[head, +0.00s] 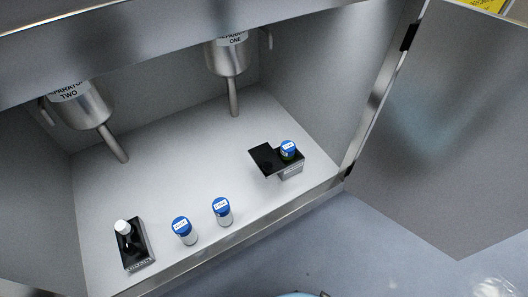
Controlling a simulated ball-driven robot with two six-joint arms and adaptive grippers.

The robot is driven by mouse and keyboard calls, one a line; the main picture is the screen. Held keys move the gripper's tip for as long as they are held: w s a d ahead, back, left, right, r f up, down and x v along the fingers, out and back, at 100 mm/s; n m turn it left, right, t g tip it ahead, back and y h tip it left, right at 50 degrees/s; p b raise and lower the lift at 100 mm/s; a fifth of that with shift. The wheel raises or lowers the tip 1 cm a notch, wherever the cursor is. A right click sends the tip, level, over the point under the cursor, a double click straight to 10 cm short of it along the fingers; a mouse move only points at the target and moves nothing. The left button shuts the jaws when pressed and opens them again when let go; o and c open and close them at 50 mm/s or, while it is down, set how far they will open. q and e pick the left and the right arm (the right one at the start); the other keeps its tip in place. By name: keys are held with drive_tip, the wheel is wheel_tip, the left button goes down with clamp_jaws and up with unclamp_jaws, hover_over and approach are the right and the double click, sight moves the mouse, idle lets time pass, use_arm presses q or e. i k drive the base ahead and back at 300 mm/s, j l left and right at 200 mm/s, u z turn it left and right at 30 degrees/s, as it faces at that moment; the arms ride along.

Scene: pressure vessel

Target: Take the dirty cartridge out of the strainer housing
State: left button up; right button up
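No part is clearly marked as the strainer housing or the dirty cartridge; the small labels are too small to read. A black holder (265,160) with a grey labelled front stands at the right of the cabinet floor. A blue-capped piece (288,150) with a dark greenish body sits upright in or on it; its lower part is hidden. Two blue-capped white cylinders, one on the left (183,230) and one on the right (222,211), stand upright near the front edge. A black labelled base (134,245) at front left carries a white-capped piece (122,227). Neither gripper is in view.
Two metal vessels with downward pipes hang at the back, Separator Two (82,103) on the left and one marked One (231,57) on the right. A raised metal lip (250,232) runs along the front. The cabinet door (445,130) stands open at right. The middle floor is clear.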

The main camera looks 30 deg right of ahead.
sight(288, 147)
drive_tip(key=z, duration=0.95)
